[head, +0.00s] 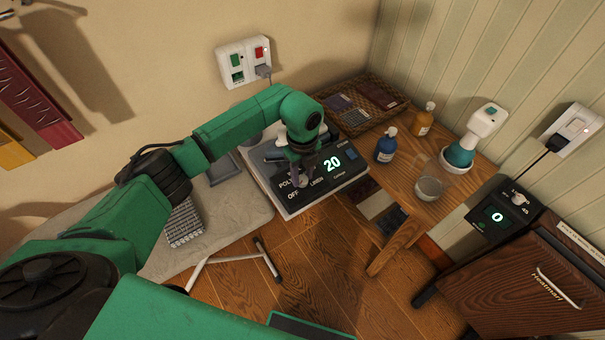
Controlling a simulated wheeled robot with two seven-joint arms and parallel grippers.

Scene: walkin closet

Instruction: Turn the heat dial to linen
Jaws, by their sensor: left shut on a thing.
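The steam station (333,181) is a dark control panel on a light base, at the end of the ironing board. Its display reads 20, and the labels POLY, OFF, LINEN and further ones ring the heat dial (304,179). My left gripper (301,175) reaches down over the panel and is shut on the heat dial. The fingers and wrist cover most of the dial, so I cannot tell which label its pointer faces. My right gripper is not in view.
A wooden table (402,190) on the right bears a wicker tray (378,94), a blue bottle (386,146), an amber bottle (423,119) and a clear jug (430,185). The ironing board (235,205) lies under my left arm. A trouser press (520,275) stands at the lower right.

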